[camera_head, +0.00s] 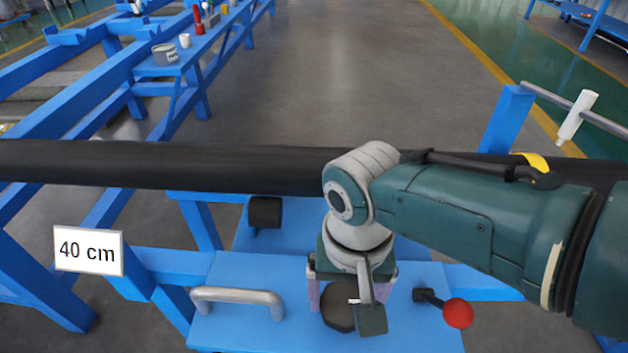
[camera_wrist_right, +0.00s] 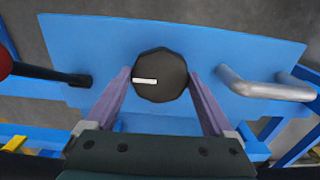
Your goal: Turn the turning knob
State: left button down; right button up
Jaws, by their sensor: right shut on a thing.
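The turning knob (camera_wrist_right: 165,68) is a dark, many-sided disc with a white mark, set on a blue panel. In the wrist view the white mark runs from near the middle of the knob toward the left. The right gripper (camera_wrist_right: 159,76) has one purple finger on each side of the knob and is shut on it. In the head view the knob (camera_head: 338,313) is partly hidden behind my wrist parts, and the right gripper (camera_head: 348,296) reaches down onto it. My left gripper is in neither view.
A grey handle (camera_head: 238,298) stands left of the knob on the blue panel (camera_head: 235,330). A lever with a red ball (camera_head: 458,313) is to the right. A black pipe (camera_head: 200,165) crosses behind. A "40 cm" sign (camera_head: 88,250) is at left.

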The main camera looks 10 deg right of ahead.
aim_at(346, 301)
dwell(0.4)
jog(key=o, duration=1.1)
jog(key=shift+w, duration=0.1)
notch_tip(346, 301, up, 10)
jog(key=p, duration=0.7)
